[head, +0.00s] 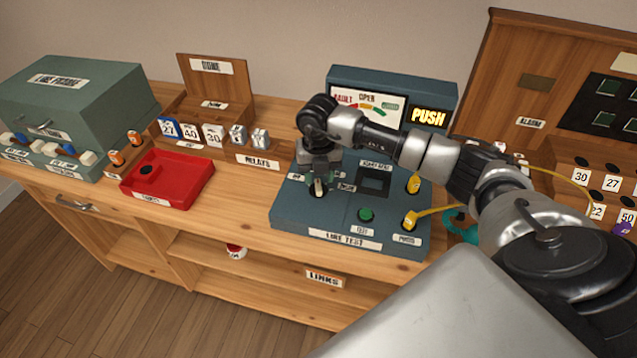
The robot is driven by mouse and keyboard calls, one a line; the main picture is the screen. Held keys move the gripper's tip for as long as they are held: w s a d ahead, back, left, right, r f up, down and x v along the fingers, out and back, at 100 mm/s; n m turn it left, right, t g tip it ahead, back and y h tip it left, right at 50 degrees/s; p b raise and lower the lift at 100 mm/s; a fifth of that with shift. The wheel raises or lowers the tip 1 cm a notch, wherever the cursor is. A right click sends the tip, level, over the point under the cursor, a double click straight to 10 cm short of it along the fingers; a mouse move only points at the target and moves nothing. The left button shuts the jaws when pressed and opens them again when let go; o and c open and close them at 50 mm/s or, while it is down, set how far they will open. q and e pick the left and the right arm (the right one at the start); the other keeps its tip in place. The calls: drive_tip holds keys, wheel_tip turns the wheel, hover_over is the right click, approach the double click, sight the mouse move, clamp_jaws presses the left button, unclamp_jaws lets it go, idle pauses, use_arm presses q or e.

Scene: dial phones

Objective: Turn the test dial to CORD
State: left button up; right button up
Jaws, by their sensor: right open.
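The teal line test box (290,216) stands on the wooden counter in the head view. Its test dial (318,188) is at the left of its top face, and my right gripper (319,184) is right over it. The gripper points down with its fingers at the dial, and it is open. It partly hides the dial and its labels, so I cannot read where the dial points. A green button (366,214) marked TEST is to the right and nearer. My left gripper is not in view.
A wooden switchboard (530,83) rises at the right.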

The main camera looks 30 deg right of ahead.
sight(319, 186)
wheel_tip(319, 186, up, 7)
drive_tip(key=b, duration=0.1)
drive_tip(key=shift+r, duration=0.2)
idle(0.4)
